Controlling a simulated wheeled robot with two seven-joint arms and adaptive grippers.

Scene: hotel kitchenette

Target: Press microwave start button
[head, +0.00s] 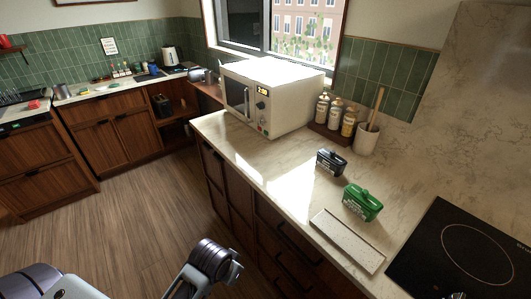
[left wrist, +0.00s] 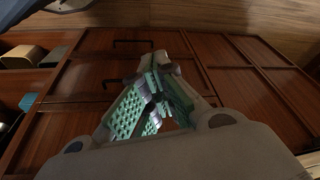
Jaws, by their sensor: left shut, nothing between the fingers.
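The white microwave (head: 285,95) stands on the marble counter below the window. Its door and control panel (head: 262,112) face left toward the open floor. The panel has a lit display (head: 262,91), a dark knob and small coloured buttons low down (head: 264,128). Which button is start is too small to read. My left gripper (left wrist: 155,90) shows in the left wrist view with its green padded fingers together and nothing between them. Dark wooden cabinet fronts lie beyond it. In the head view my left arm is low at the bottom, well apart from the microwave. My right gripper is not seen.
Right of the microwave are several canisters (head: 335,115) and a utensil crock (head: 367,138). A black box (head: 330,162), a green box (head: 362,202), a flat tray (head: 347,241) and a cooktop (head: 465,250) lie nearer. The counter before the microwave is clear.

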